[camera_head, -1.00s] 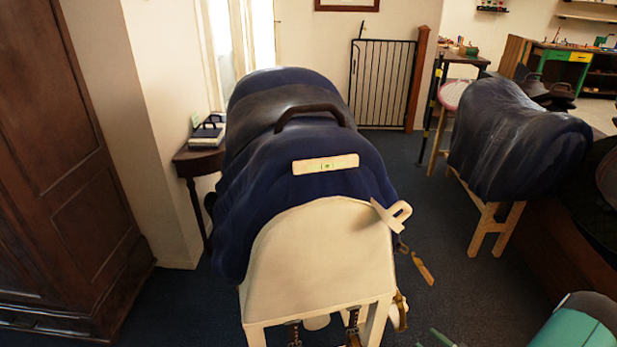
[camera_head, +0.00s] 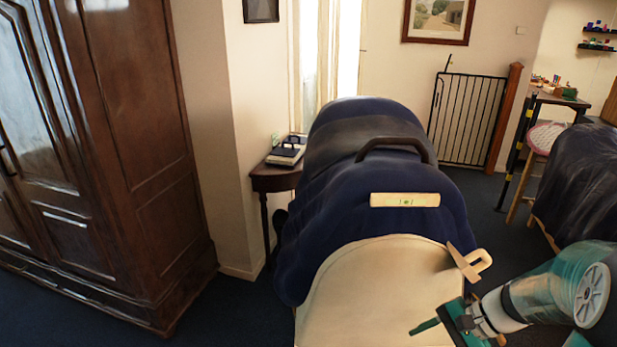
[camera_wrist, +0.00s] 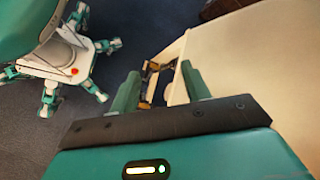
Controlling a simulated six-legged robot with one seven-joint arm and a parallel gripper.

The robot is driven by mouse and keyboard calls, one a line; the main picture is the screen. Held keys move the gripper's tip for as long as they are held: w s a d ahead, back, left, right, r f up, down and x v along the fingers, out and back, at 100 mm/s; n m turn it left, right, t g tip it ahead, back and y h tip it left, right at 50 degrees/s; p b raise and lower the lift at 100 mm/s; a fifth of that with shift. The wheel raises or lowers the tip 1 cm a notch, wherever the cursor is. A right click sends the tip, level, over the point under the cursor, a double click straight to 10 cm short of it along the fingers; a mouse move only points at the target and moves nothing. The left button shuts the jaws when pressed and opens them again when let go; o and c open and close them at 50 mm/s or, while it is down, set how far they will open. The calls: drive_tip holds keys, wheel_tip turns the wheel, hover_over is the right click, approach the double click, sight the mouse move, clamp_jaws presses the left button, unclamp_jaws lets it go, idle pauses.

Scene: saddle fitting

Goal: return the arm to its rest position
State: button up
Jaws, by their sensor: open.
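My gripper (camera_wrist: 162,88) is open and empty in the wrist view, its two green fingers apart with floor, a pale wooden frame and straps showing beyond them. In the head view my gripper (camera_head: 428,326) is at the lower right, in front of the right side of the cream stand, with one finger pointing left. My arm reaches in from the right edge. Whether the gripper touches the stand I cannot tell. My own white and green body and legs show at the upper left of the wrist view.
The cream stand (camera_head: 375,290) carries a navy pad (camera_head: 330,205) with a dark handle (camera_head: 395,150) and a pale level (camera_head: 405,200). A pale hooked piece (camera_head: 468,263) juts from its right side. A wardrobe (camera_head: 135,150) stands left; a covered stand (camera_head: 580,190) stands right.

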drive_tip(key=s+a+r+n+t+h, duration=0.2)
drive_tip(key=s+a+r+n+h, duration=0.2)
drive_tip(key=r, duration=0.4)
drive_tip(key=s+a+r+n+t+h, duration=0.2)
drive_tip(key=s+a+r+n+h, duration=0.2)
drive_tip(key=s+a+r+n, duration=0.1)
wheel_tip(320, 180, up, 3)
drive_tip(key=shift+s+a+f+n, duration=0.15)
drive_tip(key=shift+s+a+n, duration=0.25)
drive_tip(key=shift+n, duration=0.6)
drive_tip(key=shift+d, duration=0.1)
drive_tip(key=shift+c, duration=0.5)
